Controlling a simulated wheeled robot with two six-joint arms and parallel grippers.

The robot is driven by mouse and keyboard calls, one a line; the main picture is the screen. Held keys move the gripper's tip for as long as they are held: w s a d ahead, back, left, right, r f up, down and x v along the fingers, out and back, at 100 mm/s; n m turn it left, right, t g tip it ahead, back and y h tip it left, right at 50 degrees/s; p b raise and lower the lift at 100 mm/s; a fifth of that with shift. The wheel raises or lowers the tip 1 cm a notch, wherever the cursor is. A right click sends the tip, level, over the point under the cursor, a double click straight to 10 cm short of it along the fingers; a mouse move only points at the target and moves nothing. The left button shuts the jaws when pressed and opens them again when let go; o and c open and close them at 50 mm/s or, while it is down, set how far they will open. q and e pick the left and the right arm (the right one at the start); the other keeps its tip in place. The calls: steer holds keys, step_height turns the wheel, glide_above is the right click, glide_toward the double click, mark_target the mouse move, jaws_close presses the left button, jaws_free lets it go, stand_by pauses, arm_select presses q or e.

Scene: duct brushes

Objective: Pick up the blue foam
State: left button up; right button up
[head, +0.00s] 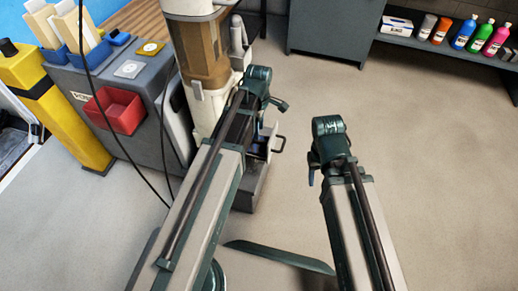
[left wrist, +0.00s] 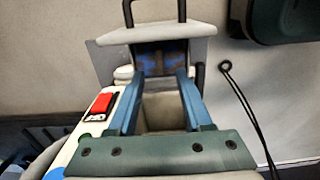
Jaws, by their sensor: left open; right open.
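A dark blue patch, which looks like the blue foam (left wrist: 160,60), lies inside an open drawer (left wrist: 198,32) with a dark handle in the left wrist view. My left gripper (left wrist: 160,76) is open, its two blue fingers pointing at the drawer with the blue patch beyond and between their tips. I cannot tell whether they touch it. In the head view my left gripper (head: 280,104) is beside the tan and brown upright machine, above the drawer; the foam is not clearly visible there. My right gripper (head: 313,172) is open and empty over bare floor.
The upright machine (head: 203,50) stands left of my left gripper. A grey bench (head: 150,100) with a red bin (head: 115,110) and a yellow post (head: 70,120) are further left. A shelf (head: 440,45) with bottles is back right. Floor on the right is clear.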

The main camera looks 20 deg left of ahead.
mark_target(259, 144)
arm_select(q)
step_height(259, 144, down, 5)
steer(key=b, duration=0.5)
steer(key=shift+a+f, duration=0.1)
steer(key=shift+a, duration=0.05)
jaws_close()
